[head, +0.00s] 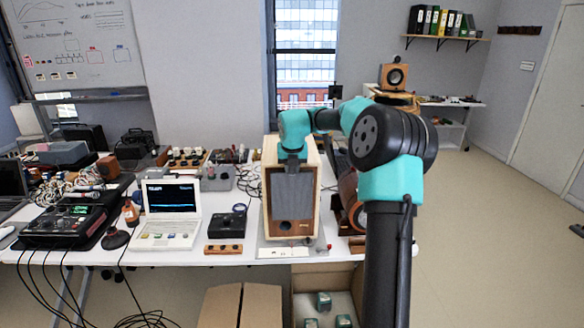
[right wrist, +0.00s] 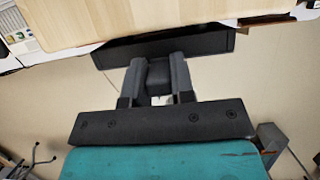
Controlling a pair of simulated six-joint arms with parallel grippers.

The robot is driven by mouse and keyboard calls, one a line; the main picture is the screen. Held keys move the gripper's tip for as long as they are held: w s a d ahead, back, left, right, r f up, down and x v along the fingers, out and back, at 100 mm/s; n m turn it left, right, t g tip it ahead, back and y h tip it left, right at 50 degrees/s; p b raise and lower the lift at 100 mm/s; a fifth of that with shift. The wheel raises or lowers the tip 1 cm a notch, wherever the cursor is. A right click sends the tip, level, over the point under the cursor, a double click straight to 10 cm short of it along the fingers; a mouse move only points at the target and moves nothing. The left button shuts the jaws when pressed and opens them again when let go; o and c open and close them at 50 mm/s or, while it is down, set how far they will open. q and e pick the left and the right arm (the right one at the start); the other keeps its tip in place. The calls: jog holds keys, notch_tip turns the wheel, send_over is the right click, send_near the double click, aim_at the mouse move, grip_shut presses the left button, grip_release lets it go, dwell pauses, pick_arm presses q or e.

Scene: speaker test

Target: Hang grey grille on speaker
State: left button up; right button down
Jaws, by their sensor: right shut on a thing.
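The speaker (head: 311,160) is an upright light-wood cabinet on the table, its front facing me. The grey grille (head: 292,196) is a flat dark panel hanging upright before the speaker's front and hiding much of it. The lower front, with a round dark opening, shows below. My right gripper (head: 291,158) points down at the grille's top and is shut on it. In the right wrist view, the fingers (right wrist: 160,82) hold the dark grille (right wrist: 215,44) close to the pale wood of the speaker (right wrist: 150,14). Whether grille and speaker touch is unclear. My left gripper is out of view.
Left of the speaker are a black box (head: 227,224), a white laptop-like instrument (head: 170,216) and a black mixer (head: 62,222). A round orange-brown item (head: 349,192) stands close on the right.

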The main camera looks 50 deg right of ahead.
jog(key=shift+w+d, duration=0.4)
dwell(1.1)
jog(key=shift+f, duration=0.6)
dwell(1.8)
jog(key=c, duration=0.9)
grip_release()
jog(key=v, duration=1.7)
jog(key=shift+s+a+r, duration=0.1)
jog(key=shift+s+r, duration=0.05)
jog(key=shift+r, duration=0.05)
